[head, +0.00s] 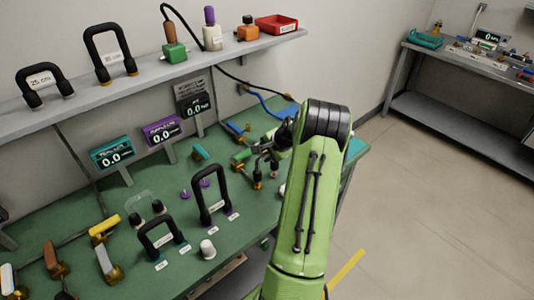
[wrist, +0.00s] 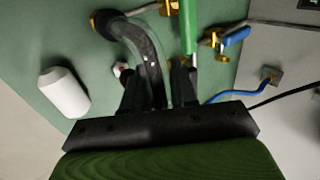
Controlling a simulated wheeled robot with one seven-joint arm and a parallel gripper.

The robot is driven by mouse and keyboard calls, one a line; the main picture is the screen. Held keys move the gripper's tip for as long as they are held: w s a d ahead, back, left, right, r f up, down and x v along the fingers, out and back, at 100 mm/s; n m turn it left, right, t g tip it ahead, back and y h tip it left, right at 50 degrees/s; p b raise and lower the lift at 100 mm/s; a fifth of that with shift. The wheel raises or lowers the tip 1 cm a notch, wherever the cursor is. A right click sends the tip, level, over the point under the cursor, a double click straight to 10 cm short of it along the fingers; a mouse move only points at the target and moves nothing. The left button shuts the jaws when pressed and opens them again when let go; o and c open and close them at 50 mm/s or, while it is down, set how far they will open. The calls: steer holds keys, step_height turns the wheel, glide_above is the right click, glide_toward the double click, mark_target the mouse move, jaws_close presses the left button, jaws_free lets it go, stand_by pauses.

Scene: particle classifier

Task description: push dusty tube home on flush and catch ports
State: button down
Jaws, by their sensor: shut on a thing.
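The clear, curved tube with dark dust inside (wrist: 148,62) runs in the wrist view from a dark round end fitting (wrist: 104,23) at the upper left down between my fingers. My gripper (wrist: 158,72) is shut on this tube, with one black finger on each side. A brass fitting (wrist: 168,8) sits at the top edge, close to a green upright part (wrist: 189,28). I cannot tell which fittings are the flush and catch ports, or whether the tube ends are seated.
A blue-handled brass valve (wrist: 232,38) and a blue cable (wrist: 235,94) lie to the right in the wrist view; a white cylinder (wrist: 63,93) stands left.

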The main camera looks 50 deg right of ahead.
steer(key=shift+f+b, duration=0.8)
steer(key=shift+f, duration=0.45)
steer(key=shift+f, duration=0.3)
steer(key=shift+f+b, duration=0.15)
steer(key=shift+b, duration=0.15)
steer(key=c, duration=0.8)
jaws_free()
steer(key=p+v, duration=0.2)
steer(key=v, duration=1.4)
steer(key=shift+w+f, duration=0.1)
